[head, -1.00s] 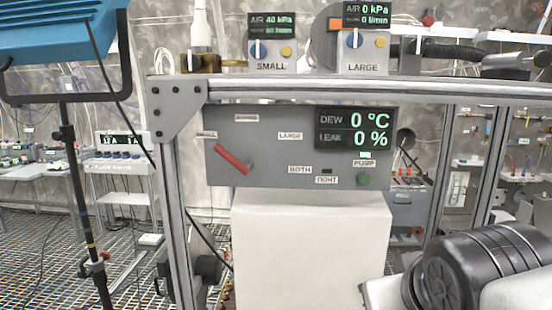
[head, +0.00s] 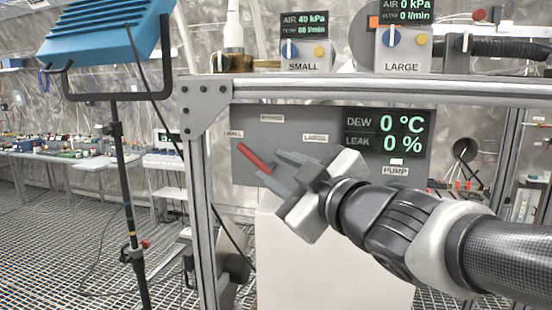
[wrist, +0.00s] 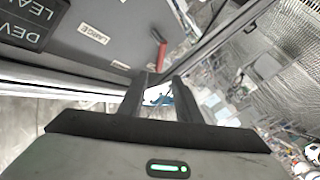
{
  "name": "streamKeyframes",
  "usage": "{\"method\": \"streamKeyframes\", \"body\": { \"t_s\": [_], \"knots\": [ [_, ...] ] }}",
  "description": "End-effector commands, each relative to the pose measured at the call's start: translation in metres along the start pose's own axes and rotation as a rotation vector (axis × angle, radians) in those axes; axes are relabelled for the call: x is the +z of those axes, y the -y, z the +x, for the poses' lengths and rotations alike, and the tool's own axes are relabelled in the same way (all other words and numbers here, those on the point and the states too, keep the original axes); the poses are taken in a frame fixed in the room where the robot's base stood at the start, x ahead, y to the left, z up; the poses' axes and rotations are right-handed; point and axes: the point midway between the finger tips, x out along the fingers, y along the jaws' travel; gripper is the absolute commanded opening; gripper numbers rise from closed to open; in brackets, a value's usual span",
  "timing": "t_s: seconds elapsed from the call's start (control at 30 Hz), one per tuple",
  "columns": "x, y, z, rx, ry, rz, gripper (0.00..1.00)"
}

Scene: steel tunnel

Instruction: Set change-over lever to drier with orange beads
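The change-over lever (head: 254,156) is a red bar on the grey panel (head: 383,171). It slants from upper left to lower right, its upper end towards the SMALL label (head: 233,134). My gripper (head: 270,166) is in front of the panel, with its fingers apart and nothing between them. Its fingertips are close to the lever's lower right part; contact cannot be told. In the wrist view the lever (wrist: 160,48) lies just beyond the fingertips (wrist: 160,82). The LARGE label (head: 315,138) is to the right.
A metal frame bar (head: 340,90) runs above the panel, with a post (head: 203,210) on its left. A dark display (head: 388,132) and PUMP label (head: 396,171) are at the panel's right. A blue lamp (head: 110,32) on a stand is at the left.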

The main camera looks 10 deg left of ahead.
Motion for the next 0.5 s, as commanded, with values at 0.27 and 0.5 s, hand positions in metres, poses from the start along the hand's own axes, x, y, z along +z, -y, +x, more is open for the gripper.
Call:
{"method": "streamKeyframes", "body": {
  "t_s": [0.27, 0.5],
  "knots": [
    [0.000, 0.000, 0.062, -0.001, 0.001, 0.001, 0.31],
    [-0.001, 0.000, 0.097, -0.001, 0.000, 0.000, 0.31]
  ]
}}
